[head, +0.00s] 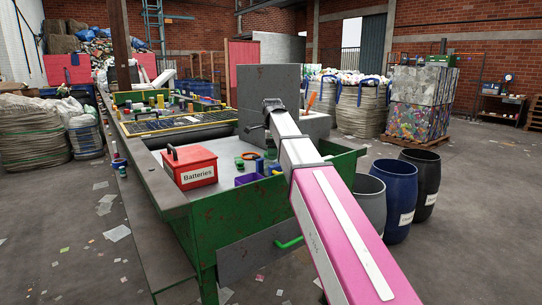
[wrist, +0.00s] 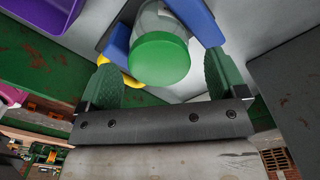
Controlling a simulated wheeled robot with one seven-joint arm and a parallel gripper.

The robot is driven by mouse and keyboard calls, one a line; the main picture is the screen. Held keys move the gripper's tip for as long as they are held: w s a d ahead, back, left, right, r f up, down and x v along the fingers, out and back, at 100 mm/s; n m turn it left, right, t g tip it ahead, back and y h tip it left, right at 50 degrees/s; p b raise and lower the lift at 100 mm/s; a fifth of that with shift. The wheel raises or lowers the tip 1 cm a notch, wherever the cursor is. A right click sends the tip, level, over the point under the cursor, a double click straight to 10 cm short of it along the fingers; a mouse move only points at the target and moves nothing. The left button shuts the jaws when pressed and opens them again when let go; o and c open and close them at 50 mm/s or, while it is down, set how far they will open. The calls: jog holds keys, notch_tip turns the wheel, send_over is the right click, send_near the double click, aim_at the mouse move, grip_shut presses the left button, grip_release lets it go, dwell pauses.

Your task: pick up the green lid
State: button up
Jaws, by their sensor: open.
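The green lid (wrist: 158,59) is a round, plain green disc in the upper middle of the wrist view. It sits on the end of a clear jar (wrist: 158,20), which runs out of the top of the picture. My gripper (wrist: 161,66) is open, with one dark green pad to the left of the lid and one to the right. Gaps show between the pads and the lid. In the head view my arm crosses the sorting table, and I cannot make out the gripper or tell which small green item is this lid.
Blue pieces (wrist: 196,20) flank the jar, and a yellow piece (wrist: 120,75) lies by the left pad. A purple bin (wrist: 40,25) is at upper left. In the head view a red Batteries box (head: 190,168) stands on the green-sided table (head: 235,215), with barrels (head: 394,190) at right.

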jog(key=c, duration=1)
